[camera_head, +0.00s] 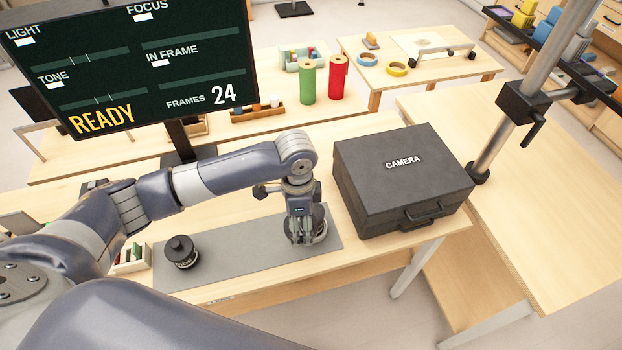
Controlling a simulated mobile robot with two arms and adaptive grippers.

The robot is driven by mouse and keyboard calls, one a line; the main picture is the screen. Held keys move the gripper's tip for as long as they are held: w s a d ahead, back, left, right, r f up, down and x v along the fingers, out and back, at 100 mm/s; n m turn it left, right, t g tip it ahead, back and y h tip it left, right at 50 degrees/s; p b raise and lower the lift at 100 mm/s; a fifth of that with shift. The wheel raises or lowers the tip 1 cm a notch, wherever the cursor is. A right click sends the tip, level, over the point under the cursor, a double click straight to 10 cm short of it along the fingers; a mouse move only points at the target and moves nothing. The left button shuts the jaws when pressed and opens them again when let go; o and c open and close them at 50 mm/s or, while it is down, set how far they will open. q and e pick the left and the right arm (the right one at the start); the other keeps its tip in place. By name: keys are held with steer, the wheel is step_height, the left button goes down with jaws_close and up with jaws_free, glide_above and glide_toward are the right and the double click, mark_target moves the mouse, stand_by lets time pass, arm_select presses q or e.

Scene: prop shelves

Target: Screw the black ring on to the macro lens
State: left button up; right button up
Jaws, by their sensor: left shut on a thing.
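My left gripper (302,236) points down over the right part of the grey mat (240,252). It is shut on a dark round piece with a pale lower rim, which looks like the black ring (321,229). The fingers hide much of it, and I cannot tell whether it touches the mat. My right gripper is not in view.
A black case marked CAMERA (402,180) stands closed just right of the mat. A screen (130,62) rises at the back left. A small box of cards (131,258) sits left of the mat. The mat's middle is clear.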

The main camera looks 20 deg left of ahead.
arm_select(q)
steer(key=w+r+m+p, duration=0.1)
steer(key=w+r+m, duration=0.1)
steer(key=w+m, duration=0.1)
steer(key=shift+w+d+r+p, duration=0.1)
steer(key=shift+d+r+p, duration=0.1)
steer(key=shift+r+p, duration=0.2)
steer(key=w+m, duration=0.1)
steer(key=w+r+m+p, duration=0.1)
steer(key=w+m, duration=0.1)
steer(key=shift+d+r, duration=0.2)
steer(key=shift+r, duration=0.05)
steer(key=shift+w+m, duration=0.2)
steer(key=shift+m, duration=0.2)
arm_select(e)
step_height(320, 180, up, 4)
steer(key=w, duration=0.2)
arm_select(q)
steer(key=shift+f, duration=0.25)
step_height(320, 180, down, 4)
steer(key=b, duration=0.4)
steer(key=shift+r, duration=0.2)
steer(key=shift+f, duration=0.55)
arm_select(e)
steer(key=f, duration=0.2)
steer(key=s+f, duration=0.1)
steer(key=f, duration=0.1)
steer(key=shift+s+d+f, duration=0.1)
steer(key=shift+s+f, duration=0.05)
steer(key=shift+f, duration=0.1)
